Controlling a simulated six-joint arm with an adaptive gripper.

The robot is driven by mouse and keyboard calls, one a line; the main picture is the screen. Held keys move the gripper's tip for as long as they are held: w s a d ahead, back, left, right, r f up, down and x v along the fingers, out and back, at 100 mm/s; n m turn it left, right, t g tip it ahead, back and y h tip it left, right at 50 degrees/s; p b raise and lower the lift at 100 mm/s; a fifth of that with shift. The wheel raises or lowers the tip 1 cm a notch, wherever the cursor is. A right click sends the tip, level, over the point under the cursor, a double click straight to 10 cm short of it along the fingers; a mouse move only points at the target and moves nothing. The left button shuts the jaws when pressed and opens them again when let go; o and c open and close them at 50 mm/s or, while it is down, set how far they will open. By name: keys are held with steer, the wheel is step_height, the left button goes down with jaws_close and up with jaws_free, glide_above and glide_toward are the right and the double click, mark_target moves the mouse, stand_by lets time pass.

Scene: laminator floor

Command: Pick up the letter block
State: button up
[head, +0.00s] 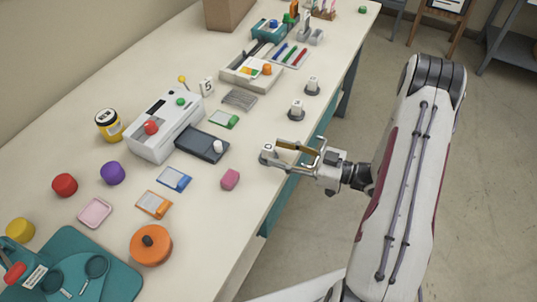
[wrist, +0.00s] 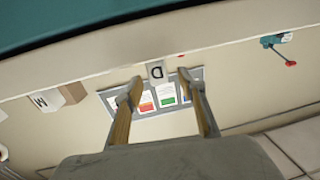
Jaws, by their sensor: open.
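The letter block (head: 268,148) is small and pale with a dark letter, near the table's right edge in the head view. In the wrist view the letter block (wrist: 157,72) shows a dark "D" that looks turned over. My gripper (head: 274,153) reaches in level from the right, its two tan fingers spread at the block. In the wrist view my gripper (wrist: 158,87) is open, with the block centred between and slightly beyond the fingertips. I cannot tell whether either finger touches it.
A pink block (head: 230,180) and a grey panel device (head: 202,145) lie left of my gripper.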

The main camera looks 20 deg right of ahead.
mark_target(274, 150)
steer(key=shift+x, duration=2.2)
steer(key=shift+w+d+r, duration=0.1)
steer(key=shift+w, duration=0.05)
jaws_close()
